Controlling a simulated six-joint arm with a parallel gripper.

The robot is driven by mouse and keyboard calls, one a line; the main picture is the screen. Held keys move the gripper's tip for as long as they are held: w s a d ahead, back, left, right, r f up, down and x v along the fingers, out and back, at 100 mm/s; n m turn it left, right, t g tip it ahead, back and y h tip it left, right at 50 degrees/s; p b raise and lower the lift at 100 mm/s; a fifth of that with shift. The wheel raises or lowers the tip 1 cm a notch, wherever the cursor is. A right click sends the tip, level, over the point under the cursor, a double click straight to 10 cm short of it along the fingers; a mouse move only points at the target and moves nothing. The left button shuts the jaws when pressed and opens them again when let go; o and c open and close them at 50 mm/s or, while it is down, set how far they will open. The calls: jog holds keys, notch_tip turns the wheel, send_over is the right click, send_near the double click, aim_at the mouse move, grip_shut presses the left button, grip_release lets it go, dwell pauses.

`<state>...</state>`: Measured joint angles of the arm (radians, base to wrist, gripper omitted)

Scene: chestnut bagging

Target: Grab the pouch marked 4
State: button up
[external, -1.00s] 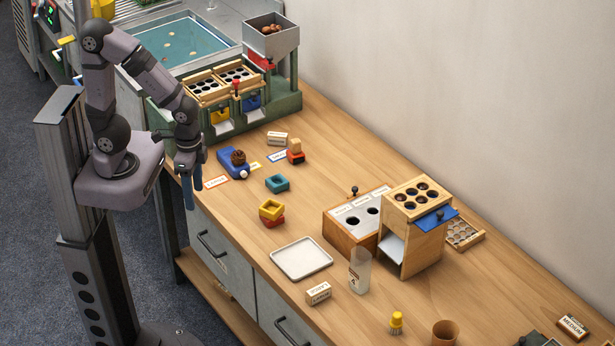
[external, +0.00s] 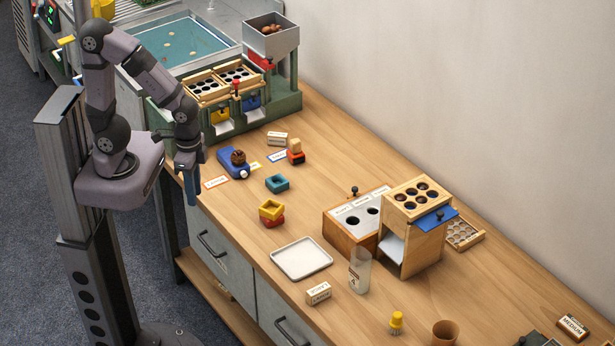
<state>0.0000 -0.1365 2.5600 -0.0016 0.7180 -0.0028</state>
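A clear upright pouch (external: 360,271) with a small dark mark on its front stands on the wooden table, right of the white tray and in front of the wooden stand. The mark looks like a 4 but is too small to read surely. My gripper (external: 191,190) hangs pointing down at the table's left edge, far to the upper left of the pouch. Its blue fingers overlap from this angle, so I cannot tell whether they are open or shut. Nothing shows held between them.
The white tray (external: 301,258) and a "LARGE" block (external: 318,293) lie near the pouch. The wooden stand (external: 414,238) with holes rises close behind it. Stacked yellow and red blocks (external: 271,211) and a teal block (external: 277,183) stand between gripper and tray.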

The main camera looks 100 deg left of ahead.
jog(key=w+a+t+b, duration=0.2)
jog(key=w+t+b, duration=0.2)
jog(key=w, duration=0.7)
jog(key=w+a+f+m+t+b, duration=0.1)
jog(key=w+a+t+b, duration=0.15)
jog(key=w, duration=0.75)
jog(key=w+a+t+b, duration=0.2)
jog(key=w+t+b, duration=0.2)
jog(key=w, duration=0.7)
jog(key=w+d+r+m+t+h+b, duration=0.1)
jog(key=w+d+m+t+h+b, duration=0.25)
jog(key=w+b, duration=0.4)
jog(key=d+m+h+b, duration=0.1)
jog(key=h, duration=0.2)
jog(key=d+f+m+h+b, duration=0.1)
jog(key=d+m+h, duration=0.1)
jog(key=h, duration=0.1)
jog(key=d+m+g+h+b, duration=0.1)
jog(key=h, duration=0.2)
jog(key=shift+w+d+f+m, duration=0.25)
jog(key=shift+w+d+f, duration=0.05)
jog(key=shift+w+d, duration=0.1)
send_near(355, 250)
jog(key=x, duration=0.4)
jog(key=shift+w+d+f+b, duration=0.2)
jog(key=shift+w+b, duration=0.1)
jog(key=shift+w, duration=0.1)
jog(key=shift+w+d, duration=0.4)
jog(key=shift+w, duration=0.05)
jog(key=shift+w+d, duration=0.1)
